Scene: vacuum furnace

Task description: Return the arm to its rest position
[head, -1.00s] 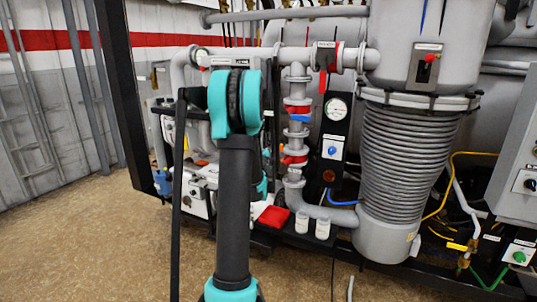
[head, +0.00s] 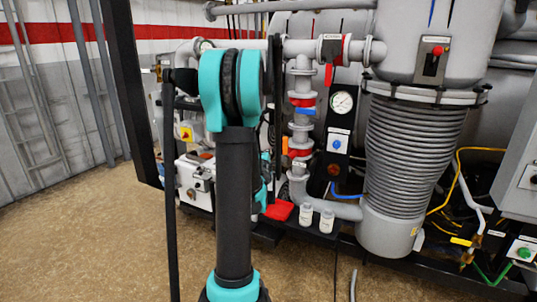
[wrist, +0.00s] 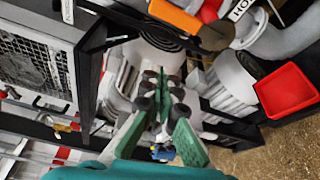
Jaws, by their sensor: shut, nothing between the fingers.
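My arm (head: 236,190) rises in the middle of the head view, a dark tube with a teal joint at its top. My gripper is hidden behind it there. In the wrist view my gripper (wrist: 164,92) shows with its green-padded fingers brought together at the tips. I see nothing held between them. The fingers point toward the pump equipment under the furnace, with dark and pale parts behind them. I cannot tell whether they touch anything.
A red open box (wrist: 287,90) lies right of the fingers; in the head view the red item (head: 279,210) is beside two small white jars (head: 316,219). Pipes, a gauge (head: 342,103) and a ribbed grey column (head: 413,150) stand behind. Floor at left (head: 90,240) is clear.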

